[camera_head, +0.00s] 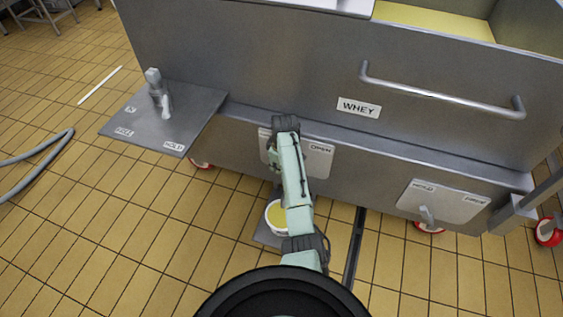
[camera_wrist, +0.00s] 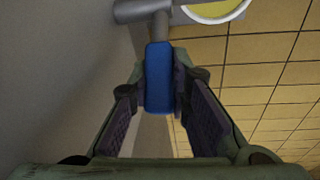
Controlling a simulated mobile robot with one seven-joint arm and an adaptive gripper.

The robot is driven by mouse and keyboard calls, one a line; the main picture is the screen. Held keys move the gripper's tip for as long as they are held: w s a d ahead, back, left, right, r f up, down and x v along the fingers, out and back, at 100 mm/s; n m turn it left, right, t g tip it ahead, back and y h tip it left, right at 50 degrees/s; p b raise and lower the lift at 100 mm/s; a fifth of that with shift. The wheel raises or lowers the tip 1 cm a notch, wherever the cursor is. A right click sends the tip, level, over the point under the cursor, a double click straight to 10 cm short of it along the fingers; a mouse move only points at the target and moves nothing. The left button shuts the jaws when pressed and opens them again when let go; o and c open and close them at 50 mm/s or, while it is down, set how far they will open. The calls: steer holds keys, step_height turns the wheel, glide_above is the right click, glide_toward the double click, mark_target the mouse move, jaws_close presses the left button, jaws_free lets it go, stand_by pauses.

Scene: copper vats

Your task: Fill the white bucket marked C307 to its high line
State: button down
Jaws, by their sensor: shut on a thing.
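A white bucket (camera_head: 272,224) stands on a dark plate on the floor under the vat's front, partly hidden by my arm. Yellow liquid shows inside it; its marking and high line cannot be read. The bucket's rim (camera_wrist: 222,18) also shows at the top of the wrist view. My gripper (camera_wrist: 159,92) is shut on a blue valve handle (camera_wrist: 158,70), which joins a grey metal pipe (camera_wrist: 143,10) beside the bucket. In the head view my arm covers the handle, in front of a plate (camera_head: 318,158) with a label that seems to read OPEN.
The steel vat (camera_head: 250,55) is marked WHEY and has a long bar handle (camera_head: 440,92). A side plate (camera_head: 150,122) with a lever sticks out at left. Another valve plate (camera_head: 445,200) is at right. A hose (camera_head: 45,150) lies on the open tiled floor at left.

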steer(key=c, duration=1.5)
jaws_free()
steer(key=r, duration=0.4)
steer(key=s+r, duration=0.1)
steer(key=r, duration=0.3)
steer(key=s+r, duration=0.1)
steer(key=r, duration=0.2)
steer(key=shift+d+r, duration=0.35)
steer(key=shift+r, duration=0.05)
